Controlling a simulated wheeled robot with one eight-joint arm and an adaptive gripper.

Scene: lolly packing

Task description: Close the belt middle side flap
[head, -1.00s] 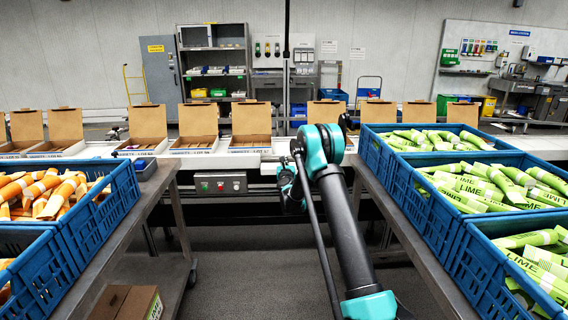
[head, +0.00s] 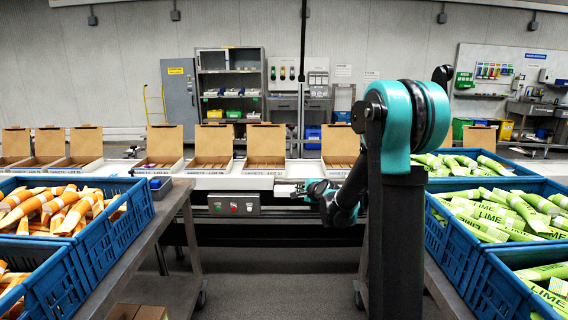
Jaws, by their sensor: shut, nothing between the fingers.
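A row of open brown cartons stands on the belt, each with its lid raised at the back. The carton near the middle (head: 267,145) and its left neighbour (head: 212,145) have upright lids. Their side flaps are too small to tell apart. My gripper (head: 284,190) is small in view, at the belt's front edge just below the middle carton and right of the button box. It looks shut, with nothing seen in it. I cannot tell whether it touches a carton.
The button box (head: 233,205) hangs on the belt's front. Blue crates of orange packs (head: 105,240) stand left and blue crates of lime packs (head: 470,270) right, on metal tables. More cartons (head: 340,145) stand along the belt.

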